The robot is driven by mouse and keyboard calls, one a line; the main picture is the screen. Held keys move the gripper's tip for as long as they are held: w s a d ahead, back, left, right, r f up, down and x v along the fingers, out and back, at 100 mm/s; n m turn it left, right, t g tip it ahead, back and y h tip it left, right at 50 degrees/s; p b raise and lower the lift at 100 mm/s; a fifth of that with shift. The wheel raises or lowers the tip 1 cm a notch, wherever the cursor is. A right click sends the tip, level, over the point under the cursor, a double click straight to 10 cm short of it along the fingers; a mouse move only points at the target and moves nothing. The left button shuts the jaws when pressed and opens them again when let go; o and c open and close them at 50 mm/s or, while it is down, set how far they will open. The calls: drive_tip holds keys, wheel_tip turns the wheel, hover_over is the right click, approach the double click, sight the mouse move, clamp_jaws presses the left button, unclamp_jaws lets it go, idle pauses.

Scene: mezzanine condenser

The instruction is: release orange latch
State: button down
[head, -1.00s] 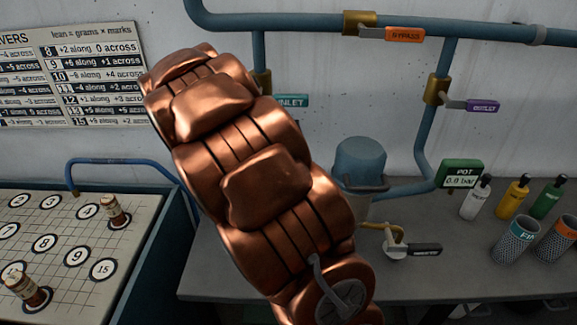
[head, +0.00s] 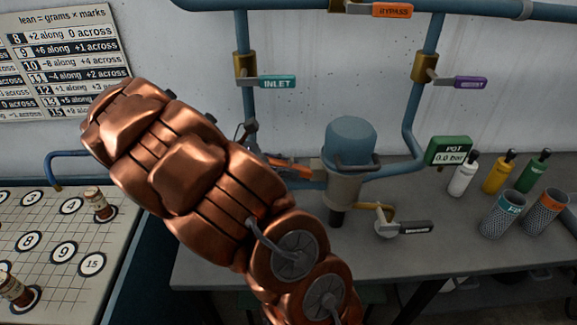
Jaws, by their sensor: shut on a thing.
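The orange latch (head: 290,168) shows in the head view as a short orange bar left of the blue-lidded pot (head: 348,150), low on the blue pipework. My gripper (head: 268,158) is a small dark shape just past my copper arm, at the left end of the latch. It is shut on the latch. My arm hides much of the gripper, and the fingertips are hard to make out. The pot's lid is on.
Teal inlet (head: 277,82), orange bypass (head: 391,10) and purple (head: 470,82) valve handles are on the pipes. A black-handled tap (head: 400,227) sits below the pot. Bottles (head: 500,172) and mesh cups (head: 503,214) stand right. A numbered board (head: 50,240) is left.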

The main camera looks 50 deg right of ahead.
drive_tip(key=shift+a+f, duration=0.1)
drive_tip(key=shift+f, duration=0.15)
drive_tip(key=c, duration=1)
unclamp_jaws()
drive_tip(key=shift+r, duration=0.1)
drive_tip(key=shift+w+r, duration=0.1)
drive_tip(key=shift+v, duration=3.6)
